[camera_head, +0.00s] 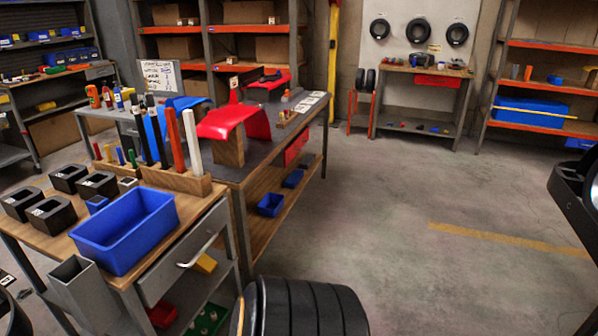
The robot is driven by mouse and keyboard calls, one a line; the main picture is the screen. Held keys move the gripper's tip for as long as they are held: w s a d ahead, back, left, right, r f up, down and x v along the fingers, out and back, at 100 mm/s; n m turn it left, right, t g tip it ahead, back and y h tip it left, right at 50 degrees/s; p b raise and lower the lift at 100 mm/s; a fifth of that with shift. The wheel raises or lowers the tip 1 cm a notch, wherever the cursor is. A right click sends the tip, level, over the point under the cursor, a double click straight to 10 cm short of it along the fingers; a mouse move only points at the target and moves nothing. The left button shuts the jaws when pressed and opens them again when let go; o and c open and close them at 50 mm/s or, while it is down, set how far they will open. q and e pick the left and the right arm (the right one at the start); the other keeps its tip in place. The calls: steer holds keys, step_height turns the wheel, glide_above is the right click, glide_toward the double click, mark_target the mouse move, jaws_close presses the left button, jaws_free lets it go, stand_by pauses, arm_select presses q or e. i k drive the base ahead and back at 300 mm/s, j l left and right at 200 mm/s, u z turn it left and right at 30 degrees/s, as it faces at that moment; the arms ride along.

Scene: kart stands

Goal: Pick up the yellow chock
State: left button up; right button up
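A small yellow block (205,264), which may be the yellow chock, shows on the shelf under the wooden-topped cart, below its drawer handle. The cart's leg and drawer hide part of its surroundings, and its full shape is hard to tell. Dark parts at the right edge and the bottom left corner look like pieces of my arms. I can make out no fingertips of either gripper.
The cart top (190,208) holds a blue bin (124,232), black cups and upright coloured sticks. A red tray (162,314) and a green tray (208,320) sit below. Dark ribbed tyre-like objects (312,308) stand close in front. Open floor (420,250) lies to the right.

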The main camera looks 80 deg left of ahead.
mark_target(206, 264)
steer(key=u, duration=3.5)
steer(key=i+l, duration=0.2)
steer(key=l, duration=0.15)
steer(key=i+l+u, duration=0.15)
steer(key=i+l, duration=0.2)
steer(key=l, duration=0.3)
steer(key=u, duration=0.05)
